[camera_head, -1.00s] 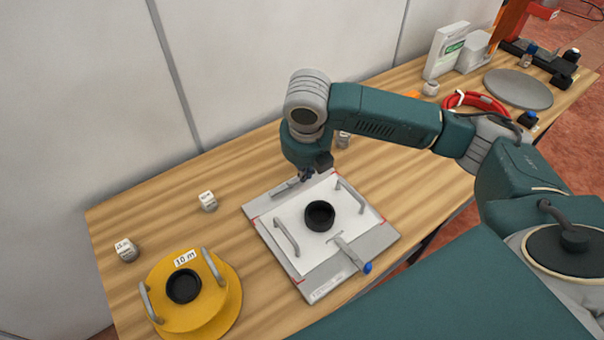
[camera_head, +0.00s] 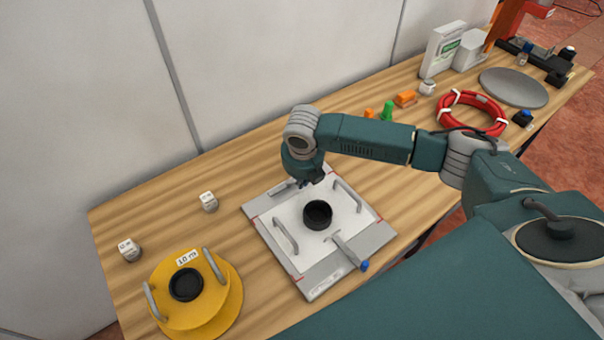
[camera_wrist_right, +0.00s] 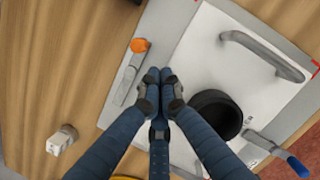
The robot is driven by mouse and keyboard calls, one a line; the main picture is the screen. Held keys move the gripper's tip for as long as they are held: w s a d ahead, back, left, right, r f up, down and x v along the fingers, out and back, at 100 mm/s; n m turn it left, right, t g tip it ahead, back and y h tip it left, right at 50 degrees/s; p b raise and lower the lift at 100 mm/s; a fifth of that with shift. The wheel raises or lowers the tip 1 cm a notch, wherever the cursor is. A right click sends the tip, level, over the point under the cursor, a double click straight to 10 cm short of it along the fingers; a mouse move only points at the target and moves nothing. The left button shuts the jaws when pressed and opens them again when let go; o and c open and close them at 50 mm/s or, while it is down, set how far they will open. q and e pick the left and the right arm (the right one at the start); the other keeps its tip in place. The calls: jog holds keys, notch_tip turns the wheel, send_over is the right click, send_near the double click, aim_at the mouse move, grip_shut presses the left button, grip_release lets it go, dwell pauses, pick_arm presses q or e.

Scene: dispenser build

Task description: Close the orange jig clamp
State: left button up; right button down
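The orange jig clamp shows in the right wrist view as an orange knob (camera_wrist_right: 139,45) on a grey bar (camera_wrist_right: 127,84). The bar lies along the jig's edge strip, beside the white panel rather than across it. In the head view the grey bar (camera_head: 283,187) shows at the jig's back-left edge; the knob is hidden there. The jig (camera_head: 322,283) holds a white panel (camera_head: 296,222) with two grey handles and a black ring (camera_head: 318,214). My right gripper (camera_wrist_right: 159,80) is empty, its fingertips drawn together over the panel close beside the clamp bar. My left gripper is out of view.
A blue-tipped clamp (camera_head: 350,252) reaches across the panel's front edge. Small white blocks (camera_head: 208,201) sit on the wooden table (camera_head: 165,215). A red hose coil (camera_head: 441,117) and orange pieces (camera_head: 405,99) lie to the right.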

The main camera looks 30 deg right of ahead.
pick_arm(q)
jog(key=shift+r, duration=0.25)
pick_arm(e)
jog(key=shift+w+d, duration=0.3)
jog(key=shift+w, duration=0.3)
jog(key=shift+w, duration=0.1)
jog(key=shift+d+n, duration=0.1)
jog(key=shift+n, duration=0.3)
pick_arm(q)
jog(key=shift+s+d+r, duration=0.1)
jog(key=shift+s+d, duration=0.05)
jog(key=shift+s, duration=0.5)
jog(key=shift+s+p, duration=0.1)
jog(key=shift+p, duration=0.2)
pick_arm(e)
jog(key=shift+w, duration=0.1)
